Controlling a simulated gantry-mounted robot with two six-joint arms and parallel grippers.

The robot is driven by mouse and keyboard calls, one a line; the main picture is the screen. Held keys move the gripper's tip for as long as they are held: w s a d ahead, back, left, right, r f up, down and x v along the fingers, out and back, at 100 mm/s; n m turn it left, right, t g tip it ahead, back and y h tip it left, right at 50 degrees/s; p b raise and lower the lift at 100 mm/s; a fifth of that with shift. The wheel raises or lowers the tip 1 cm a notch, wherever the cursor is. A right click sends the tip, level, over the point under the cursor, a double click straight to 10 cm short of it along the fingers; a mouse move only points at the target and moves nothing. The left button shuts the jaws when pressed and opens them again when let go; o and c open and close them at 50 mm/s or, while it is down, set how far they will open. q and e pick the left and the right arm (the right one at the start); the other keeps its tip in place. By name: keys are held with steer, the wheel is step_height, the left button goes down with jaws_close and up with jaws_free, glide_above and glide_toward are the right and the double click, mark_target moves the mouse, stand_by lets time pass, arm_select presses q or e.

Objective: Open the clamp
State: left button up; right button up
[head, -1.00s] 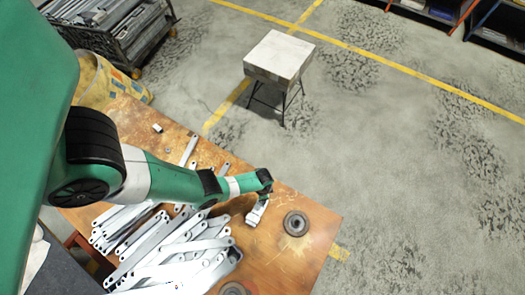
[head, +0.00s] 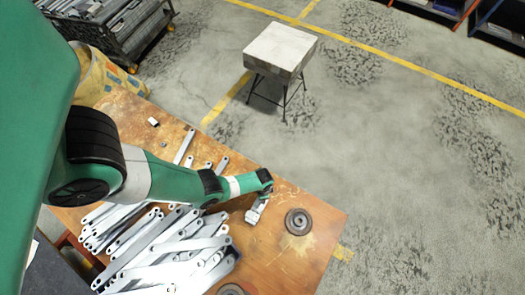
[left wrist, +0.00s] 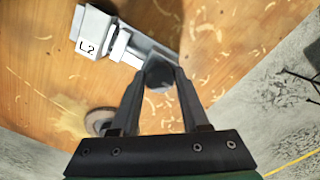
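The clamp (left wrist: 118,38) is a pale metal piece with a block marked "L2" at one end and a dark tip (left wrist: 160,72) at the other. It lies on the wooden table, and in the head view it shows as a small pale piece (head: 256,212) below the end of my left arm. My left gripper (left wrist: 159,76) points at the dark tip, with its fingers apart on either side of it. I cannot tell whether they touch it. In the head view the fingers are mostly hidden by the wrist. My right gripper is not in view.
Many metal brackets (head: 165,250) are heaped on the wooden table (head: 318,215) left of the clamp. A dark round disc (head: 298,222) lies to its right, and another (head: 231,289) at the front. A stool (head: 280,50) stands on the open floor beyond.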

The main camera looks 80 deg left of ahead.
arm_select(q)
jaws_close()
steer(key=n, duration=0.4)
steer(key=shift+n, duration=0.4)
steer(key=n, duration=1.3)
steer(key=o, duration=0.9)
jaws_free()
